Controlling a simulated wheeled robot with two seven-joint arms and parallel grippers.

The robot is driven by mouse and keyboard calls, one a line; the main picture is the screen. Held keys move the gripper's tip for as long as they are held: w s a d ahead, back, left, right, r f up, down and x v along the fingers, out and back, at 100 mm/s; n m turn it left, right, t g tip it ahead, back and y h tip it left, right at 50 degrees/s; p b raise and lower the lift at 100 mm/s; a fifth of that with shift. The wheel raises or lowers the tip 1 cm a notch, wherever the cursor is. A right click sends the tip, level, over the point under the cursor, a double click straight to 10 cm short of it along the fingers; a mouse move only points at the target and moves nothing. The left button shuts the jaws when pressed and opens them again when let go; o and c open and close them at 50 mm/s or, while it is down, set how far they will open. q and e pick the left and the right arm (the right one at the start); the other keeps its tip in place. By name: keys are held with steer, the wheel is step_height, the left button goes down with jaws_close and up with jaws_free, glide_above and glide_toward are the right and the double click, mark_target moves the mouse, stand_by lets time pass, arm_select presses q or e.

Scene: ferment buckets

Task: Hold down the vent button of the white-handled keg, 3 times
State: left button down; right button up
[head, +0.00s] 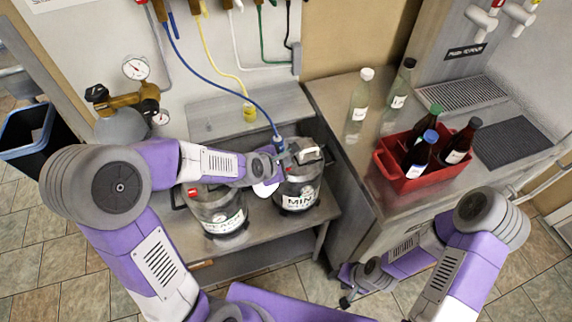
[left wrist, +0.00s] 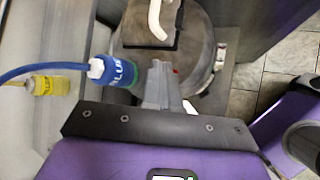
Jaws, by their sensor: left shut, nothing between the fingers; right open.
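The white-handled keg (head: 299,190) is a steel keg with a dark lid and a "MIN..." label, standing on the right of the low shelf. Its white handle (head: 310,155) also shows in the left wrist view (left wrist: 156,20). A small red button (left wrist: 176,71) shows on the keg top. My left gripper (left wrist: 160,72) is shut and empty, its fingertips over the keg top right beside the red button; I cannot tell whether they touch it. In the head view my left gripper (head: 282,164) partly hides the keg top. My right gripper (head: 345,288) is open and empty, low and away from the kegs.
A blue-collared hose connector (left wrist: 118,71) sits on the keg close to my left fingers. A second keg (head: 217,212) stands left, under my left arm. A red crate (head: 400,181) with bottles and two clear bottles (head: 359,98) stand on the right counter.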

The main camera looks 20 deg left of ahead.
arm_select(q)
steer(key=shift+r+p, duration=0.8)
steer(key=shift+r, duration=0.1)
step_height(320, 180, up, 5)
steer(key=p, duration=0.4)
stand_by(0.5)
